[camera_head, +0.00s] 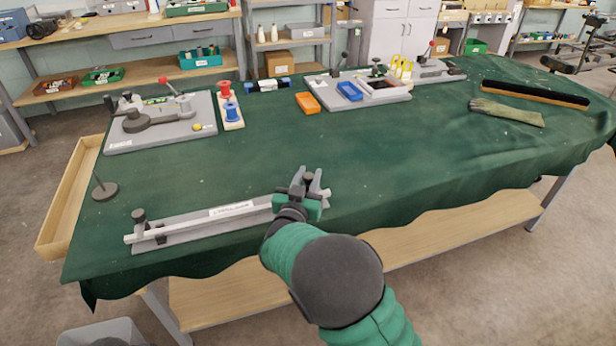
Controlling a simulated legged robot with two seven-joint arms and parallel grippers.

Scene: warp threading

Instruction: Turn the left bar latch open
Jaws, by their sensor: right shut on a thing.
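A pale grey bar fixture (185,226) with a white label lies along the near edge of the green-covered table. The left bar latch (139,216), with a dark round knob, stands at its left end; its exact turn is too small to tell. My right gripper (308,184) is at the fixture's right end, far from the left latch. It is shut on the part at that end, which its fingers and wrist mostly hide. My left gripper is not in view.
A small dark stand (104,190) with a thin rod is behind and left of the fixture. A grey board (180,125) with knobs and thread spools (231,108) lie farther back. The table's middle is clear. A wooden tray (68,195) is by the left edge.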

